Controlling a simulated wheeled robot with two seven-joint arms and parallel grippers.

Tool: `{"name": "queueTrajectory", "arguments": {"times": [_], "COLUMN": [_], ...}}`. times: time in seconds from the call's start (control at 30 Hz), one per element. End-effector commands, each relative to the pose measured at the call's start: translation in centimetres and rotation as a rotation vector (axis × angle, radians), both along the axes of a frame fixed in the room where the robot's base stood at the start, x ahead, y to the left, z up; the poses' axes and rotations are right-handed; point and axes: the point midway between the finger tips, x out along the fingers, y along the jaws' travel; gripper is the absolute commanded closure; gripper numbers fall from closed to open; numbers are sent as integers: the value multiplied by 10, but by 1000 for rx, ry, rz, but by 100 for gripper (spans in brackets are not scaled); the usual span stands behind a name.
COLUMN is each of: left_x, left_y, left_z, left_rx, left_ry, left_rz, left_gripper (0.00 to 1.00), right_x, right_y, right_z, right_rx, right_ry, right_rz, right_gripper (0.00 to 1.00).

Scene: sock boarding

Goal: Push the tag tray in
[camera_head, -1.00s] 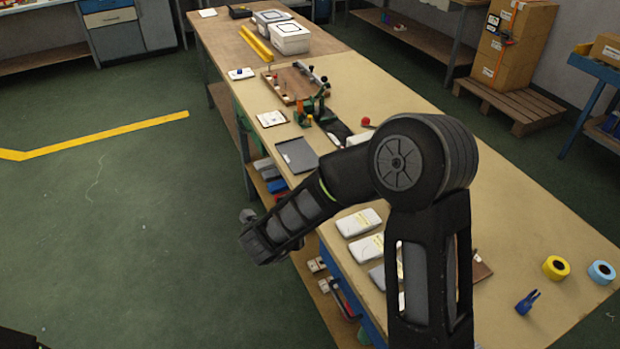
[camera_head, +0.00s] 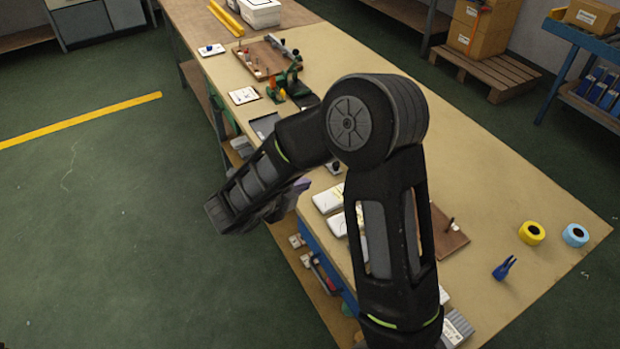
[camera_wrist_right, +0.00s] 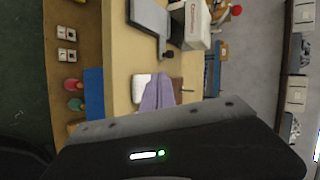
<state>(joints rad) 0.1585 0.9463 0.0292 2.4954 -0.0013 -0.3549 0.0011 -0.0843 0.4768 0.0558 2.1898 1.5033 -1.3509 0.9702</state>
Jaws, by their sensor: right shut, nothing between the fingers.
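My right gripper (camera_head: 299,186) shows at the near long edge of the workbench, partly hidden behind my own forearm. Its two lavender fingers (camera_wrist_right: 158,93) are shut together and empty in the right wrist view, over the bench edge. I cannot make out a clearly marked tag tray. A flat grey tray (camera_head: 264,124) lies on the bench top behind my arm, and a grey panel (camera_wrist_right: 150,15) shows at the top of the wrist view. A blue panel (camera_head: 325,252) is under the bench edge; it also shows in the wrist view (camera_wrist_right: 93,93). My left gripper is out of view.
White packs (camera_head: 328,199) and a brown board (camera_head: 446,235) lie near my arm. Yellow tape (camera_head: 532,233), blue tape (camera_head: 575,235) and a blue clip (camera_head: 504,268) lie at right. A fixture board (camera_head: 262,62) stands farther back. The floor left of the bench is clear.

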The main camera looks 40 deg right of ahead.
Motion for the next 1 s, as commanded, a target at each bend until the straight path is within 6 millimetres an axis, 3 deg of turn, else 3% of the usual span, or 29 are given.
{"name": "queueTrajectory", "arguments": {"times": [0.5, 0.7, 1.0], "left_x": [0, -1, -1], "left_y": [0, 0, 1], "left_z": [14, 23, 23], "left_rx": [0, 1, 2], "left_ry": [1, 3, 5], "left_rz": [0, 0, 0], "left_gripper": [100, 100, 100], "right_x": [25, 35, 39], "right_y": [-76, -103, -112], "right_z": [-46, -44, -45], "right_rx": [1, 0, 1], "right_ry": [3, 2, 1], "right_rz": [-3, -3, 0], "right_gripper": [100, 100, 100]}}
